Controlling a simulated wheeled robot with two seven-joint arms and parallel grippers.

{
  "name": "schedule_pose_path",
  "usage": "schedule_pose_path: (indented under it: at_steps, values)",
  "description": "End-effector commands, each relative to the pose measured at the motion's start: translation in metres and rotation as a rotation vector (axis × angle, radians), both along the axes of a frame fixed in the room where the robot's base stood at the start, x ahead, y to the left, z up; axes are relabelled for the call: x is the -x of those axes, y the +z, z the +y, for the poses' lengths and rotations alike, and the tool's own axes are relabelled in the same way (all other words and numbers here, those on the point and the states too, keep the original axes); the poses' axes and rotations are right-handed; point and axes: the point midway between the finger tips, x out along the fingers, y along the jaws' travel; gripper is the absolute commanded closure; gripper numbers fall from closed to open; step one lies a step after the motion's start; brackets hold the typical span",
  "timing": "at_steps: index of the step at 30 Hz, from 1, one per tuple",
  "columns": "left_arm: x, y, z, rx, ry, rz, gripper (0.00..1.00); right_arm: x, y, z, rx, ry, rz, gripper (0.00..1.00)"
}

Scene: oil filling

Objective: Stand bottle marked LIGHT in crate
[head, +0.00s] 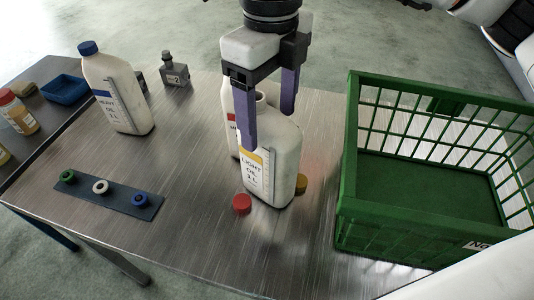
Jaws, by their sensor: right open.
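The white bottle marked LIGHT OIL 1 L (272,172), with a yellow label band, stands upright on the metal table (190,220). My right gripper (268,131) points down over it, open, with one purple finger in front of its upper left and the other near its top right. My left gripper is not in view.
A blue-capped HEAVY OIL bottle (118,95), a grey small bottle (175,74) and a strip with rings (112,196) are to the left.

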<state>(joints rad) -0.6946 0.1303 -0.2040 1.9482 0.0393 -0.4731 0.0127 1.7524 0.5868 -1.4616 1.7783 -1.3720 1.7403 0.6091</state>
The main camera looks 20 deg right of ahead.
Motion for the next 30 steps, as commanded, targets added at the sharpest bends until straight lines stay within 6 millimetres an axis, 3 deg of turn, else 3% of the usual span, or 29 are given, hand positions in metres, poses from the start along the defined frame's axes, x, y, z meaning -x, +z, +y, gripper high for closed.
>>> schedule_pose_path:
  at_steps: [12,21,30]
  values:
    - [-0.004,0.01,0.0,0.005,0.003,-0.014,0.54,0.005,-0.049,0.0,0.001,-0.002,0.001,0.29]
    - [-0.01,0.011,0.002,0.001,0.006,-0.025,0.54,0.005,-0.055,0.0,-0.001,-0.002,0.0,0.29]
    - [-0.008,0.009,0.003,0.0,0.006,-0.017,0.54,0.005,-0.055,0.0,-0.001,-0.002,-0.001,0.78]
